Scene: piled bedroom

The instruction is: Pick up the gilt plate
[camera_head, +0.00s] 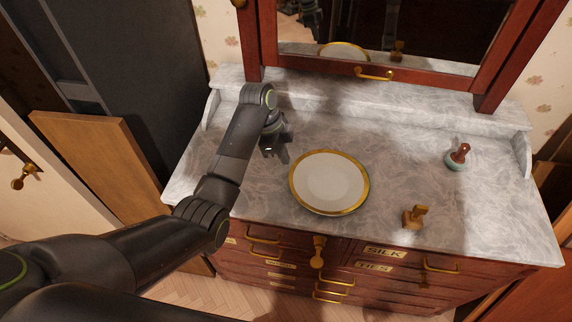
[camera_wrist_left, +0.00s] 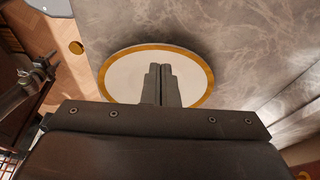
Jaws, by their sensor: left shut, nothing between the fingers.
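The gilt plate (camera_head: 330,182) is white with a gold rim and lies flat on the marble dresser top, near its front edge. My left gripper (camera_head: 283,154) is above the marble just left of the plate, apart from it in the head view. In the left wrist view the plate (camera_wrist_left: 122,78) lies beyond my left gripper (camera_wrist_left: 165,68), whose fingers are together, empty, and cover part of it. My right gripper is not in view.
The marble dresser top (camera_head: 400,150) is mostly clear. A small brass object (camera_head: 415,217) stands right of the plate, and a brown-handled stamp-like object (camera_head: 458,157) stands further right. A wood-framed mirror (camera_head: 375,72) rises behind. Drawers with brass handles (camera_head: 440,266) are below.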

